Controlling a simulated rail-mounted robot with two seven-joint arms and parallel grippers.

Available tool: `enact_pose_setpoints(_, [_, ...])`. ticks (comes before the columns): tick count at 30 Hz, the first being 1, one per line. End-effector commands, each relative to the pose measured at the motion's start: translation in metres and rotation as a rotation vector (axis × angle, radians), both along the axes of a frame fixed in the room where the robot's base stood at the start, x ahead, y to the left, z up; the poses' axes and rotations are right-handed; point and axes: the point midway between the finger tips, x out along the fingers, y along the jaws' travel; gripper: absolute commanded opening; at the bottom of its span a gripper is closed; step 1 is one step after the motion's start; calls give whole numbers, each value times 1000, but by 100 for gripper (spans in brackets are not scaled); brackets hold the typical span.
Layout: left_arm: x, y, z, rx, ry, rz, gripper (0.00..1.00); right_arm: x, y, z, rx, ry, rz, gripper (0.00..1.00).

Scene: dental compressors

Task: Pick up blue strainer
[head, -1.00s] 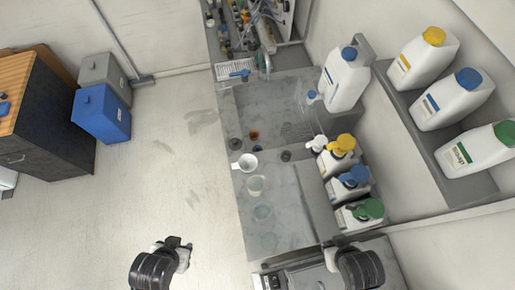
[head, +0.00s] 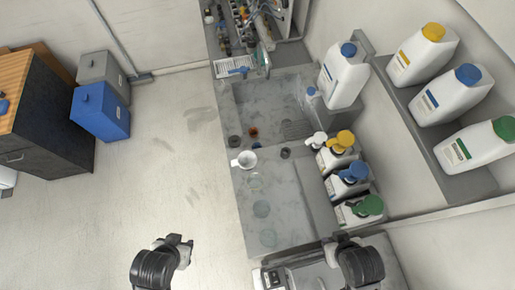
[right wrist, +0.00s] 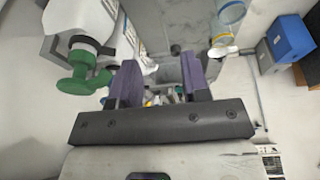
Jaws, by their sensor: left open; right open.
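I cannot make out a blue strainer for certain. A small blue item (head: 243,70) lies by the white rack at the far end of the counter, too small to identify. My left gripper (head: 181,243) is open and empty over the floor, left of the counter. My right gripper (head: 338,241) is above the near right end of the counter, apart from the bottles. In the right wrist view, its purple fingers (right wrist: 160,85) are spread with nothing held between them.
A white cup (head: 246,160) and several clear round vessels (head: 262,208) stand on the counter (head: 295,205) beside the sink. Pump bottles with yellow, blue and green tops (head: 350,180) line its right side. White jugs (head: 450,100) stand on a wall shelf.

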Motion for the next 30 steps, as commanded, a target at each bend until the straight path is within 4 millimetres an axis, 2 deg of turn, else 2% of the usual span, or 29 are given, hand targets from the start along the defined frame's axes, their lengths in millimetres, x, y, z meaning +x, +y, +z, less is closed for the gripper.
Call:
enact_pose_setpoints(14, [0,3,0,9,0,-6,43,0,1,0,5,0,-3,44])
enact_pose_setpoints(27, [0,3,0,9,0,-5,43,0,2,0,8,0,-5,86])
enact_pose_setpoints(30, [0,2,0,7,-1,-4,43,0,2,0,8,0,-5,89])
